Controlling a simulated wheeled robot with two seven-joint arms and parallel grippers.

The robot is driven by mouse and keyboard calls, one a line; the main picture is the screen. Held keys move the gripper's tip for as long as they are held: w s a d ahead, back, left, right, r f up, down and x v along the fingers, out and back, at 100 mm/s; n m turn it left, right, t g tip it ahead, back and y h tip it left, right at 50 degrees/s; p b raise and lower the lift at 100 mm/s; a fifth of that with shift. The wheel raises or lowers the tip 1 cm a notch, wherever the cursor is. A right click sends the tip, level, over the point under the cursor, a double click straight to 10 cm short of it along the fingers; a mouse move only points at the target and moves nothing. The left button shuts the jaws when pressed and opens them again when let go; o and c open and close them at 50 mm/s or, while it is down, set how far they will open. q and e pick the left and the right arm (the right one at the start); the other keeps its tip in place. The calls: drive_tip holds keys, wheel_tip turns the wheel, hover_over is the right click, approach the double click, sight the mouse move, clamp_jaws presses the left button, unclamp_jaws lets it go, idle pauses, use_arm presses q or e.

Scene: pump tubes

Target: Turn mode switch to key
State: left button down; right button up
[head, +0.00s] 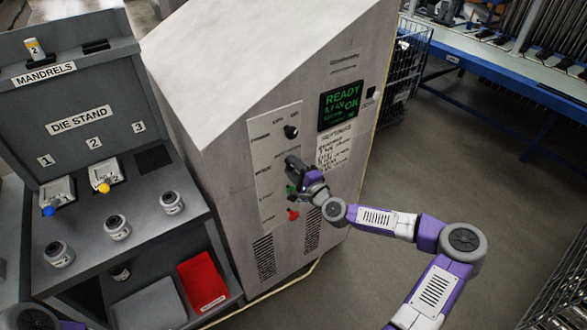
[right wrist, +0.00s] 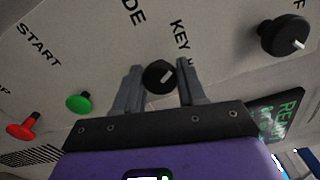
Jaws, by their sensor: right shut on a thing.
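The mode switch (right wrist: 155,73) is a round black knob with a short white mark, on the pale panel (head: 266,162) of the grey machine. In the right wrist view the knob is between the two fingers of my right gripper (right wrist: 156,84), which is shut on it. Its white mark slants toward the upper right, on the side of the "KEY" label (right wrist: 180,38). In the head view my right gripper (head: 294,172) is at the panel and hides the switch. My left gripper is out of view.
A second black knob (head: 291,131) is higher on the panel. A green button (right wrist: 80,102) and a red button (head: 293,214) are below the switch. A screen (head: 341,105) reads "READY". A die stand (head: 90,125) is at left; open floor lies right.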

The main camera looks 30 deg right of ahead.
drive_tip(key=shift+n, duration=1.2)
drive_tip(key=o, duration=1)
drive_tip(key=shift+o, duration=0.2)
drive_tip(key=s+p, duration=0.1)
drive_tip(key=s, duration=0.6)
drive_tip(key=shift+s+d, duration=0.3)
drive_tip(key=shift+f, duration=0.1)
